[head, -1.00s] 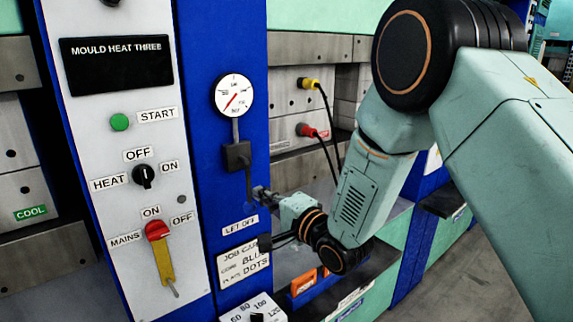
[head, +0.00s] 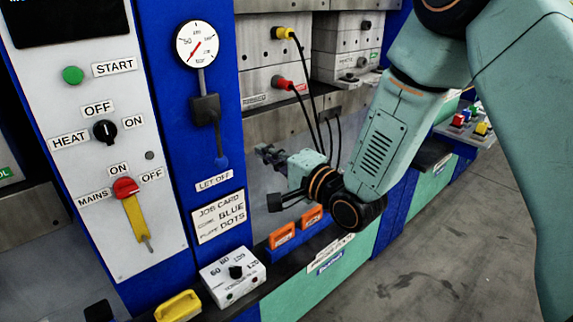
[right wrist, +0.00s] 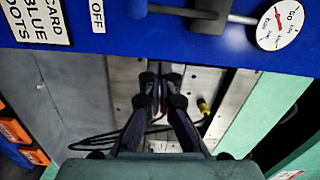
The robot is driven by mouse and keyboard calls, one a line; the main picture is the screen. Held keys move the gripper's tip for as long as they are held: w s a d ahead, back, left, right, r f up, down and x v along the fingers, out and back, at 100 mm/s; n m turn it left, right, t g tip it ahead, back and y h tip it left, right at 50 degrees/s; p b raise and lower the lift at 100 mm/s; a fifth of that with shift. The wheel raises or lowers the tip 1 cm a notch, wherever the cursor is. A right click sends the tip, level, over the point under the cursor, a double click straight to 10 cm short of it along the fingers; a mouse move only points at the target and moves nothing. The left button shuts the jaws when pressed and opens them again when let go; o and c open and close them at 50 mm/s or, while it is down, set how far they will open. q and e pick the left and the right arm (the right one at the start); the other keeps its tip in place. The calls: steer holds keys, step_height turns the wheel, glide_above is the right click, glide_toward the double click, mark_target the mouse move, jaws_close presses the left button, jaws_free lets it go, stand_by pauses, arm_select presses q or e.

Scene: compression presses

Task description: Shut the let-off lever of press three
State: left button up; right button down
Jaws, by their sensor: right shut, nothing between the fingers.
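The let-off lever (head: 214,138) hangs from a dark valve block (head: 204,110) below a round gauge (head: 200,44) on the blue post. Its rod points down, with a blue knob (head: 221,161) at its end just above the LET OFF label (head: 214,182). In the right wrist view the blue knob (right wrist: 139,8) is at the top edge. My right gripper (head: 264,152) is shut and empty, right of the knob and apart from it. Its closed fingers also show in the right wrist view (right wrist: 161,75). My left gripper is not in view.
The grey panel (head: 90,190) at left carries START, HEAT and MAINS controls. Yellow and red plugs (head: 284,33) trail dark cables behind my right gripper. Orange-fronted items (head: 283,236), a white dial box (head: 233,273) and a yellow handle (head: 178,306) sit low on the ledge. Floor is open at right.

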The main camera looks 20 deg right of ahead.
steer(key=v, duration=0.5)
steer(key=shift+a, duration=0.1)
stand_by(0.3)
